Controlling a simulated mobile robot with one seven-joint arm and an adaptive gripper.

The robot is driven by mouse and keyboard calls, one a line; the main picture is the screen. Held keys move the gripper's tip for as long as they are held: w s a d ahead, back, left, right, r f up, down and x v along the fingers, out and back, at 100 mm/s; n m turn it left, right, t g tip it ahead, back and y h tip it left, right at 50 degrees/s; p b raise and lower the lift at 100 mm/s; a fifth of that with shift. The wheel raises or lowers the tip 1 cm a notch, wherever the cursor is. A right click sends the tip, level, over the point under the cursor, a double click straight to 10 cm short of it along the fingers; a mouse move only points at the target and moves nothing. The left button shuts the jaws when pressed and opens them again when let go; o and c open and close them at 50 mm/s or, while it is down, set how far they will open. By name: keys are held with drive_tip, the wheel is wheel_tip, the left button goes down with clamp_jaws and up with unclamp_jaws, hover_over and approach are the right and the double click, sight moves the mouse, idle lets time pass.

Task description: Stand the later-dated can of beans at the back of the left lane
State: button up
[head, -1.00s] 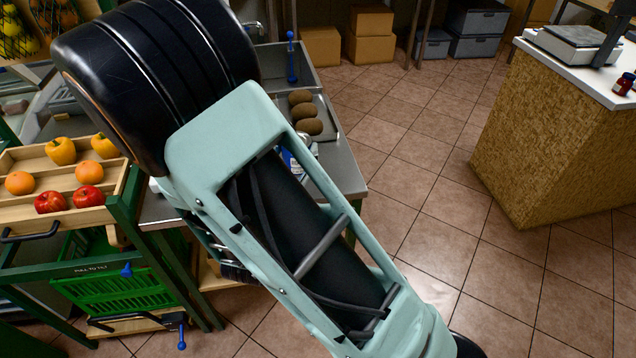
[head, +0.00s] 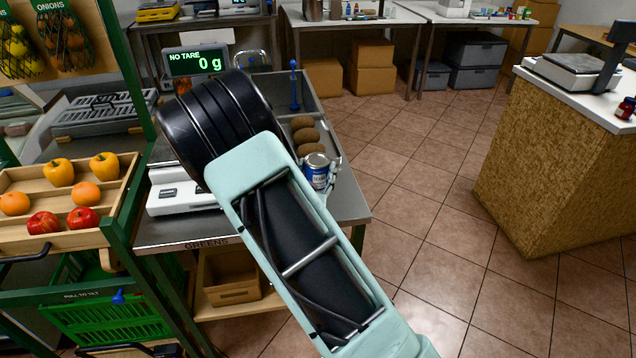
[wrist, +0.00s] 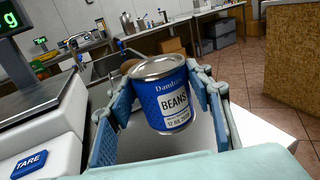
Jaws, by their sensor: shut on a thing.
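The can of beans (wrist: 163,98) is blue with a silver lid and a white label reading "BEANS" and a date that looks like "12 JUL", its year too small to read surely. My gripper (wrist: 160,105) is shut on it, with blue finger pads on its left and right sides. The can is close to upright, slightly tilted in the wrist view, and seems held above the metal counter. In the head view the can (head: 316,172) shows just right of my arm, which hides most of the gripper. I cannot make out the left lane or another can of beans.
A scale (head: 180,197) with a display reading 0 g stands on the metal counter (head: 345,200), left of the can. Several brown kiwi-like fruits (head: 304,136) lie in a tray behind it. A produce rack (head: 110,215) stands left.

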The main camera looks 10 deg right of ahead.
sight(318, 181)
drive_tip(key=shift+w+d+f, duration=0.3)
drive_tip(key=shift+w+f, duration=0.05)
drive_tip(key=shift+f, duration=0.1)
drive_tip(key=shift+w+d+f, duration=0.1)
drive_tip(key=shift+w+f, duration=0.1)
drive_tip(key=shift+f, duration=1.05)
drive_tip(key=shift+f+b, duration=0.3)
drive_tip(key=shift+f, duration=0.2)
drive_tip(key=shift+f, duration=0.15)
drive_tip(key=o, duration=1.3)
drive_tip(key=shift+o, duration=0.2)
